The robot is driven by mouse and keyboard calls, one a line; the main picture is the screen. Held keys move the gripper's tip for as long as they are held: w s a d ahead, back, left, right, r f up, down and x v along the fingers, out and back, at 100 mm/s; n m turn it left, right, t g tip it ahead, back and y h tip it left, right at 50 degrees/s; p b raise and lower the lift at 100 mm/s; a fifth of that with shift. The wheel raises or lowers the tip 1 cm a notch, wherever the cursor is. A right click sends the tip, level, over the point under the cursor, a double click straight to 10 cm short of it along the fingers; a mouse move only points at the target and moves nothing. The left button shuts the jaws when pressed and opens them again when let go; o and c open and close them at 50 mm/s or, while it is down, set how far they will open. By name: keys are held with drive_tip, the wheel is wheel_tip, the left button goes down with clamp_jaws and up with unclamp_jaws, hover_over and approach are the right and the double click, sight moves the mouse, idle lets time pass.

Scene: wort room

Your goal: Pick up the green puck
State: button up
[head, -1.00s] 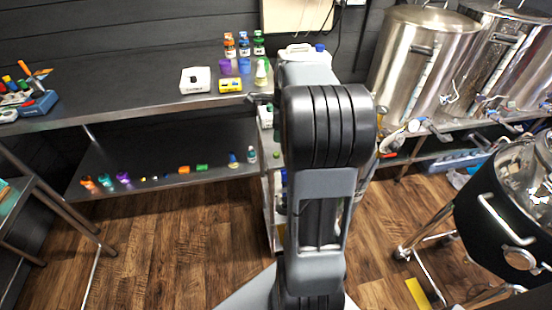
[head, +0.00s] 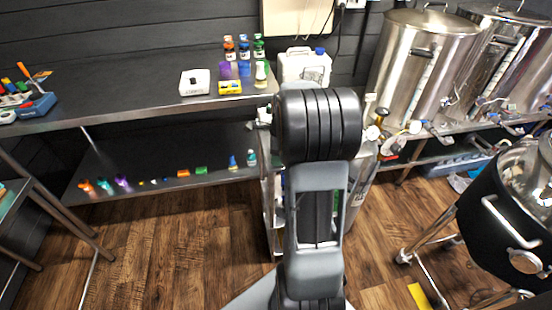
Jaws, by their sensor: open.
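A small green piece (head: 201,170) lies on the lower shelf of the steel bench, just right of an orange piece (head: 183,173). It is too small to tell for sure that it is the puck. A green item (head: 262,66) also stands on the upper bench top, beside a purple one. My arm rises through the middle of the view, and its dark elbow hides what is behind it. My gripper is not clearly visible; only a small grey part shows left of the elbow.
The steel bench (head: 130,105) carries a white box (head: 195,82), a yellow box (head: 230,87), bottles and a white jug (head: 305,66). Several small coloured things line the lower shelf (head: 110,165). Steel tanks (head: 425,60) and a black kettle (head: 505,220) stand right. Wooden floor is clear at front left.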

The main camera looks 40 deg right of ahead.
drive_tip(key=shift+c, duration=0.2)
clamp_jaws()
drive_tip(key=shift+r, duration=0.1)
